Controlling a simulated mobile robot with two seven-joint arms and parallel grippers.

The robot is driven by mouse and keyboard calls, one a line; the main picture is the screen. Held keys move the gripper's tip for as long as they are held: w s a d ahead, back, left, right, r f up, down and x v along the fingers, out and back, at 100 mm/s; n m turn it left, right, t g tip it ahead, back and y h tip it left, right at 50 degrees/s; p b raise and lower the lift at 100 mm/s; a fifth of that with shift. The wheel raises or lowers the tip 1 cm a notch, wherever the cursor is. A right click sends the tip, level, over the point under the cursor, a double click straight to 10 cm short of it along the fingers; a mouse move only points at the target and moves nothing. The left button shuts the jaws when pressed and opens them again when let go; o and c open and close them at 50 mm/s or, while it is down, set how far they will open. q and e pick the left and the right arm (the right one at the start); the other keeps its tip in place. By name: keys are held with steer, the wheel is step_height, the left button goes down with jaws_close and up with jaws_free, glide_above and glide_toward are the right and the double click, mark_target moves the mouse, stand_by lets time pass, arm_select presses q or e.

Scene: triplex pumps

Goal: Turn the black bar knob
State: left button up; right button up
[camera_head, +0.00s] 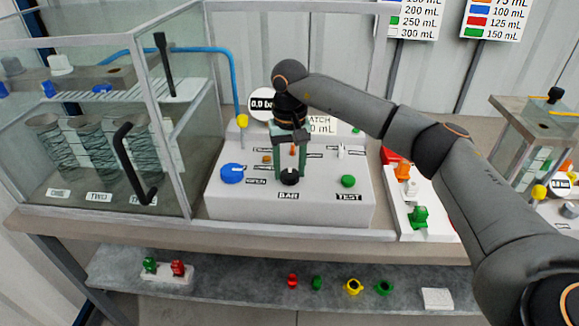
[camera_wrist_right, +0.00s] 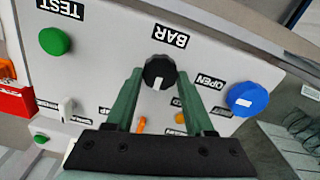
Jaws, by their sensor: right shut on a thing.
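The black bar knob (camera_head: 289,177) sits on the white control panel (camera_head: 330,210), above the "BAR" label. It also shows in the right wrist view (camera_wrist_right: 160,73), with a white pointer mark on it. My right gripper (camera_head: 290,172) reaches down over the panel. Its two green fingers (camera_wrist_right: 158,80) stand on either side of the knob and are shut on it. My left gripper is not in view.
A blue knob (camera_head: 232,173) is left of the black knob and a green button (camera_head: 348,181) is right of it. A glass-walled cabinet with a black handle (camera_head: 130,165) stands at the left.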

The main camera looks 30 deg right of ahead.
jaws_close()
